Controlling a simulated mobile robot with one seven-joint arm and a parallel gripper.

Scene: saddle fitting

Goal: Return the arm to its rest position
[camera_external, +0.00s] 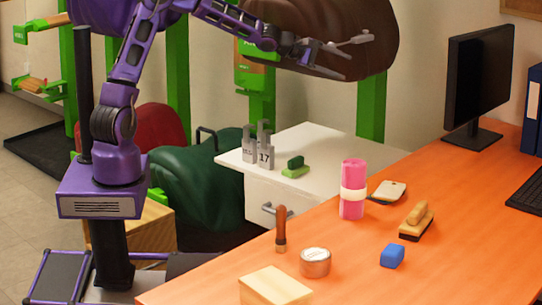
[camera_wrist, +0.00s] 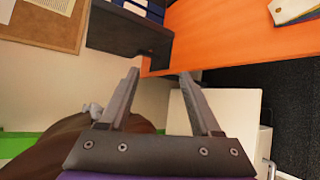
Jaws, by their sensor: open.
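My purple arm (camera_external: 139,45) reaches out to the upper right in the external view, raised above the white cabinet. My gripper (camera_external: 350,58) is open with nothing between its fingers, in front of a brown saddle (camera_external: 375,30) on a green stand. In the wrist view my gripper (camera_wrist: 159,73) also shows its two fingers apart and empty. Part of the brown saddle (camera_wrist: 45,155) shows at the lower left of that view.
A white cabinet (camera_external: 330,150) holds grey numbered tools (camera_external: 265,155) and a green brush (camera_external: 295,168). The orange desk (camera_external: 450,245) carries a pink roll (camera_external: 352,178), a tin (camera_external: 315,265), a brush (camera_external: 416,220), a blue block (camera_external: 392,255) and a monitor (camera_external: 478,80).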

